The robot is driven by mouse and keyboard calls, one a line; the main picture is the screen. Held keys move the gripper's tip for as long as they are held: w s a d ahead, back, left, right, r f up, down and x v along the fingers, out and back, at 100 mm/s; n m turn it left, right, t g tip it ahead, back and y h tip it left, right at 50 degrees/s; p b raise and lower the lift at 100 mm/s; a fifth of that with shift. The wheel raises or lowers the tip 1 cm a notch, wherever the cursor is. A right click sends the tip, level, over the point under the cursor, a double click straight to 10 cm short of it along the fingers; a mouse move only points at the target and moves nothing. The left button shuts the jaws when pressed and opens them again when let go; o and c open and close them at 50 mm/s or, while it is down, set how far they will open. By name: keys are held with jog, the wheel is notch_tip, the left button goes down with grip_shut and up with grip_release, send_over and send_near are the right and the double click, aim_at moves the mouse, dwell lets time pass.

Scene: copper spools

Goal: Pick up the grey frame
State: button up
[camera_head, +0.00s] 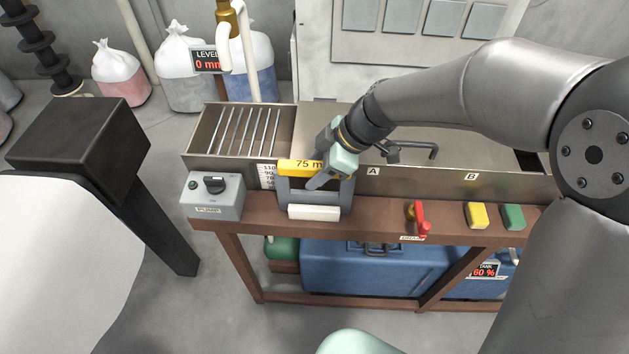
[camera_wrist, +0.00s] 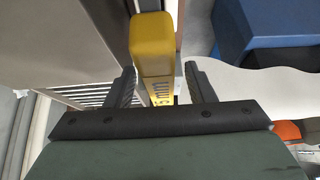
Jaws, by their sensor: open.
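The grey frame (camera_head: 346,196) stands at the front wall of the metal tank, above the brown bench edge. A yellow bar (camera_head: 297,167) marked "75 m", its end covered, crosses the frame's top, and a white block (camera_head: 314,212) sits at its foot. My gripper (camera_head: 318,181) is open at the frame's upper part and hides some of it and of the bar. In the wrist view, the yellow bar (camera_wrist: 152,45) lies between the two open fingers (camera_wrist: 160,82), with a gap on each side. I cannot tell how deep it sits between them.
The tank (camera_head: 420,179) has a slatted rack (camera_head: 240,130) on the left and a lid handle on the right. A grey pump box (camera_head: 213,195) is left of the frame. A red drain lever (camera_head: 420,217), a yellow block (camera_head: 476,215) and a green block (camera_head: 513,217) are right.

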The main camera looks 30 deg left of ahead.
jog(key=shift+s+a+f, duration=0.15)
jog(key=shift+a+f, duration=0.15)
jog(key=shift+f, duration=0.25)
grip_shut()
jog(key=shift+r, duration=0.1)
notch_tip(320, 180, up, 10)
jog(key=shift+f+b, duration=0.1)
jog(key=shift+b, duration=0.9)
